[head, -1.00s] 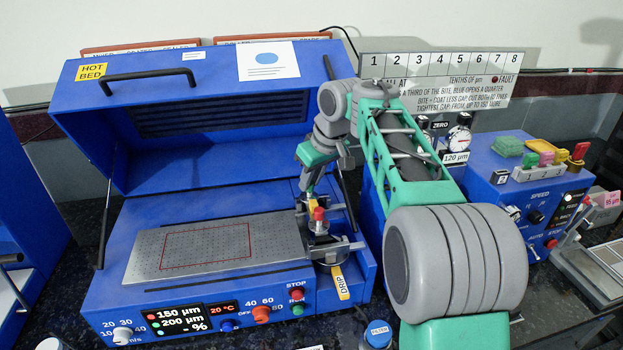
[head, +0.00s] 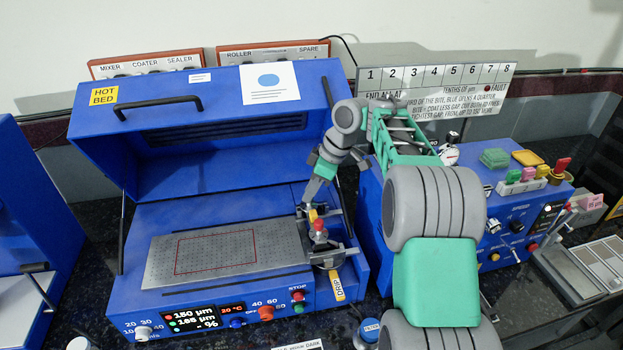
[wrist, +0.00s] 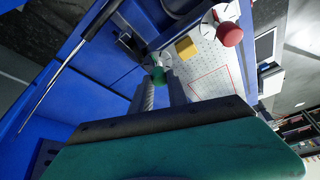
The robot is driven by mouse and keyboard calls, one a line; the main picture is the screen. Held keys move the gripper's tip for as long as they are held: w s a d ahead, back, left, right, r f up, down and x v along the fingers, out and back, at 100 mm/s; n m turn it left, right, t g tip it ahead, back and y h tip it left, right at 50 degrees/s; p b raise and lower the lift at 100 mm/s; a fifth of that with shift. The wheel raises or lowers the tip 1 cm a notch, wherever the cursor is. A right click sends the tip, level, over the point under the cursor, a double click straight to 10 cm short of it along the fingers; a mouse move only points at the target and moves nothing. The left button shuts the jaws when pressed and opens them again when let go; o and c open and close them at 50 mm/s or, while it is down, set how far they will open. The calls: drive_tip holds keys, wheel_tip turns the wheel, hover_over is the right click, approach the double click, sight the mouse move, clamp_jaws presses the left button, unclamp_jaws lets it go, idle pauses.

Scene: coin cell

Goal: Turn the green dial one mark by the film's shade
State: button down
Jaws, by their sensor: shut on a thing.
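The green dial (wrist: 159,75) shows in the wrist view between the tips of my gripper (wrist: 162,84), which is shut on it. In the head view my gripper (head: 309,206) reaches down at the right end of the perforated plate (head: 165,262), and the green dial is hidden there. The red dial (head: 319,227) stands just in front and also shows in the wrist view (wrist: 230,35). A yellow block (wrist: 187,46) sits between the two dials. The display (head: 190,316) reads 150 µm by a red dot and about 188 µm by a green dot. No film is clear on the plate.
The blue hot bed lid (head: 225,120) stands open behind the plate. A yellow DRIP tag (head: 337,285) hangs in front of the dials. A blue control box (head: 520,215) with knobs and coloured blocks stands at right, partly behind my arm. A blue-capped FILTER bottle (head: 370,330) stands in front.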

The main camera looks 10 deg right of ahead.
drive_tip(key=shift+w+n+g+p, duration=0.1)
drive_tip(key=shift+n+g+p, duration=0.3)
drive_tip(key=shift+n+p, duration=0.65)
drive_tip(key=c, duration=1.3)
unclamp_jaws()
drive_tip(key=p+v, duration=0.3)
drive_tip(key=v, duration=0.4)
drive_tip(key=shift+d+r, duration=0.25)
drive_tip(key=shift+r, duration=0.1)
